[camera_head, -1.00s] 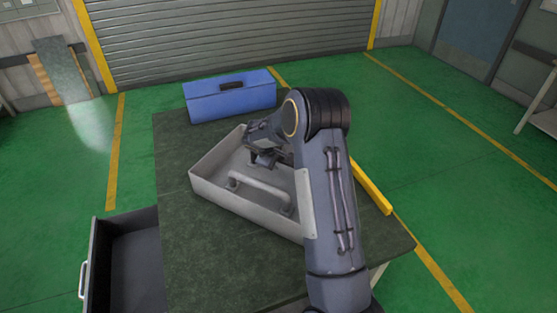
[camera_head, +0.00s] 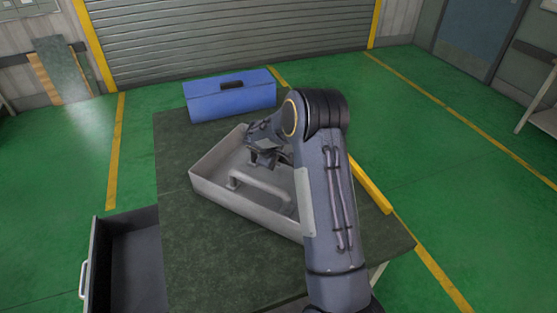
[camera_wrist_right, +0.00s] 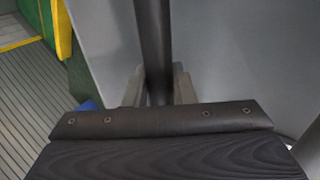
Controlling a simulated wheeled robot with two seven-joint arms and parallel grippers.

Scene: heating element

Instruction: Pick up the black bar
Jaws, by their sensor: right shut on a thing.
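The black bar (camera_wrist_right: 152,40) shows in the right wrist view as a dark strip running from the top edge down between my fingers. My right gripper (camera_wrist_right: 157,88) is shut on it, with a grey fingertip on each side. In the head view my right gripper (camera_head: 264,162) is down inside the grey tray, near its back wall and behind the pale handle. The bar is hard to tell apart from the dark gripper there. My left gripper is not in view.
The grey open tray (camera_head: 225,200) with a pale handle (camera_head: 262,187) stands on the dark green table (camera_head: 215,265). A blue toolbox (camera_head: 230,100) stands behind it. A yellow bar (camera_head: 370,186) lies at the table's right edge. An open drawer (camera_head: 130,265) is at the left.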

